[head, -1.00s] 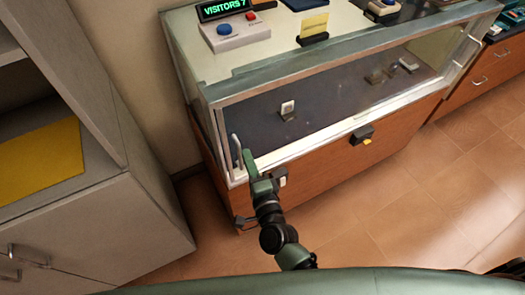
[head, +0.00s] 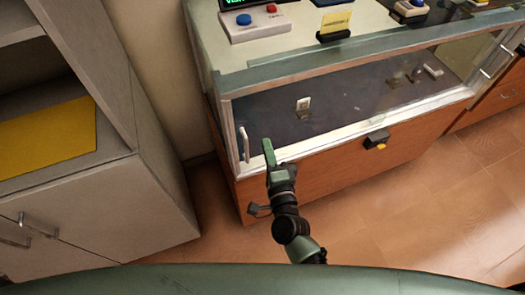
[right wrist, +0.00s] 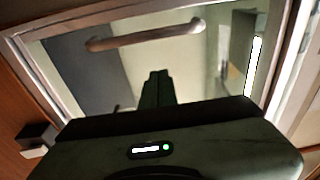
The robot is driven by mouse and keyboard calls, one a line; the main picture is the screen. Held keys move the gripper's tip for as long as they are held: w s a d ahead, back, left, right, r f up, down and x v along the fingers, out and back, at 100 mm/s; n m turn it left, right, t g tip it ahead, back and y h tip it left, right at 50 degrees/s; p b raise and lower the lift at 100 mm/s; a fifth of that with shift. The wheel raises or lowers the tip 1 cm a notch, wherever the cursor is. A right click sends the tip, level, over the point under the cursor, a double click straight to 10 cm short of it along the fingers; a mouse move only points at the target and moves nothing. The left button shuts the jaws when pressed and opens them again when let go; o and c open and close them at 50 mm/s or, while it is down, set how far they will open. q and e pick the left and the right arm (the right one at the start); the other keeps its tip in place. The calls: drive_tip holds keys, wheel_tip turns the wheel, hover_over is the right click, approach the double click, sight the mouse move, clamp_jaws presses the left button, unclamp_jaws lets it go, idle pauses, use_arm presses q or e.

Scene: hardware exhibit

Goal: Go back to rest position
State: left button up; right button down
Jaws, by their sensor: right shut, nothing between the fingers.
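My right gripper (head: 268,148) is shut and empty, with its green fingers pointing up in the head view. It appears just right of a white vertical handle (head: 245,145) on the glass display case (head: 330,160); a gap shows between them. In the right wrist view my shut fingers (right wrist: 156,82) point at the glass front, below the handle (right wrist: 145,36) in the picture, with nothing between them. My left gripper is in neither view.
A grey cabinet (head: 140,215) with a yellow sheet (head: 45,135) on its shelf stands at left. A black lock-like box (head: 376,140) projects from the case's wooden base. A button box (head: 255,22) sits on top. Tiled floor (head: 420,215) is clear at right.

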drive_tip(key=shift+b+v, duration=0.55)
drive_tip(key=shift+v, duration=4.15)
drive_tip(key=s+d+f+n+g, duration=0.2)
drive_tip(key=s+f+n+g, duration=0.1)
drive_tip(key=f, duration=0.6)
drive_tip(key=s+d+f+n+g, duration=0.1)
drive_tip(key=s+f+n+g, duration=0.2)
drive_tip(key=f, duration=0.7)
drive_tip(key=s+d+f+n+g, duration=0.2)
drive_tip(key=f+n, duration=0.2)
drive_tip(key=f, duration=0.5)
drive_tip(key=s+d+f+n+g+h, duration=0.1)
drive_tip(key=s+d+f+n+g, duration=0.1)
drive_tip(key=s+d+f, duration=0.3)
drive_tip(key=s+d+f+n+g+h, duration=0.2)
drive_tip(key=s+d+f, duration=0.3)
drive_tip(key=s, duration=0.6)
drive_tip(key=s+d+f+n+g+h, duration=0.1)
drive_tip(key=s+d+f+n+g, duration=0.2)
drive_tip(key=s+f, duration=0.5)
drive_tip(key=shift+s+d+f+n+g, duration=0.15)
drive_tip(key=shift+s+d+n+g, duration=0.15)
drive_tip(key=shift+s+d+g, duration=0.65)
drive_tip(key=shift+w+d+t, duration=0.25)
drive_tip(key=shift+w+d, duration=0.05)
